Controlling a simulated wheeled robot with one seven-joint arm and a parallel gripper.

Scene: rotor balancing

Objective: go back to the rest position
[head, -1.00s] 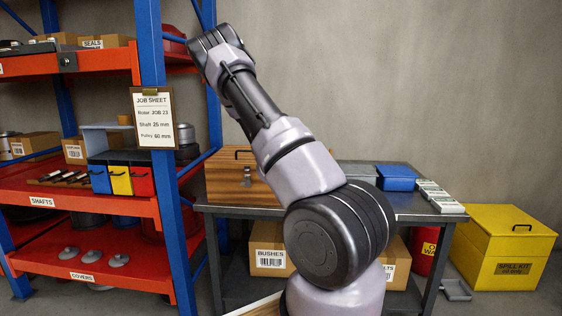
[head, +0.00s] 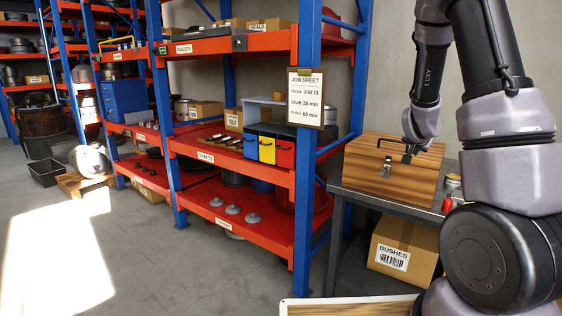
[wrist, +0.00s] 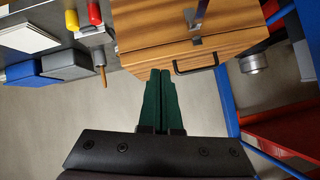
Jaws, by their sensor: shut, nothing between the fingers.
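My gripper (wrist: 161,74) shows in the wrist view with its two dark green fingers together and nothing between them. The fingertips appear close to the edge of the wooden box (wrist: 190,48) in that picture; I cannot tell the gap. In the head view my arm rises at the right and its wrist part hangs down in front of the wooden box (head: 373,180). The gripper (head: 409,153) is small and dark there, near the box's upper right part. The box's black handle (wrist: 194,66) is to the right of the fingertips in the wrist view.
The box stands on a grey workbench (head: 390,203), with a carton marked BUSHES (head: 400,245) below. A red and blue shelf rack (head: 300,170) with a job sheet (head: 305,97) stands to the left. Red and yellow-handled tools (wrist: 95,14) lie on the bench.

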